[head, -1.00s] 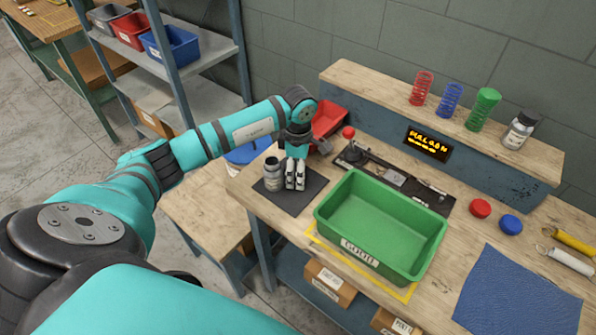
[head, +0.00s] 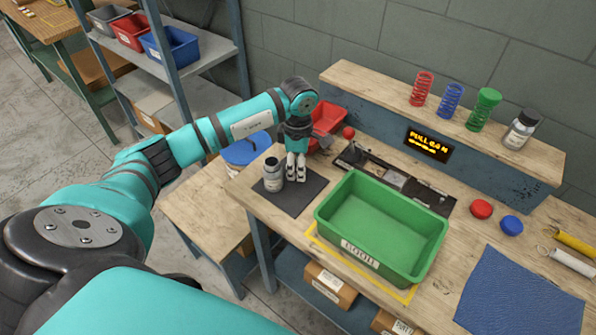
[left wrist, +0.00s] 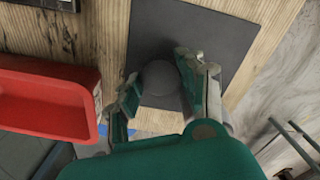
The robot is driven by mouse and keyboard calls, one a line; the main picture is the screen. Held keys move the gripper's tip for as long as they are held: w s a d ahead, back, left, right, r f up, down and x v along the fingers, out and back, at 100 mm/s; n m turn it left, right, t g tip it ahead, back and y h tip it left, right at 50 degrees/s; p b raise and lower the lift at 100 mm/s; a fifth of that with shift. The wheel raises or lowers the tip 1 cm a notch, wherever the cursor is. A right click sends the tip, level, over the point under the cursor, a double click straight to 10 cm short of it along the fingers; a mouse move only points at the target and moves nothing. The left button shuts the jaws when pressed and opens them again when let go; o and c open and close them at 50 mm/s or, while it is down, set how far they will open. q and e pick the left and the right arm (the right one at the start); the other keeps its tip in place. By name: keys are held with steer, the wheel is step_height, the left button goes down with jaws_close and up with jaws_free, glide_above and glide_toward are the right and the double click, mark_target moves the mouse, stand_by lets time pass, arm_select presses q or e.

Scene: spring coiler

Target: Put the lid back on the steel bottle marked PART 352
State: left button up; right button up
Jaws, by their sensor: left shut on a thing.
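The small steel bottle (head: 273,177) stands upright on a dark mat (head: 306,195) at the left end of the bench. Its top looks dark, and its label is too small to read. My left gripper (head: 297,177) points down just right of the bottle, over the mat. In the left wrist view its fingers (left wrist: 163,88) are on both sides of a round dark grey lid (left wrist: 159,77), shut on it. The lid is hidden by the fingers in the head view. My right gripper is not in view.
A green bin (head: 381,228) stands right of the mat, and a red bin (head: 327,118) behind the gripper. A lever device (head: 395,178) lies behind the green bin. Another capped bottle (head: 520,130) and coloured springs (head: 451,100) stand on the raised shelf.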

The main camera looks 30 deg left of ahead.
arm_select(q)
step_height(320, 180, up, 7)
steer(key=shift+r+b, duration=0.2)
steer(key=shift+b, duration=0.6)
steer(key=shift+r, duration=0.3)
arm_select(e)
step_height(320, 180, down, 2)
arm_select(q)
steer(key=shift+r, duration=0.1)
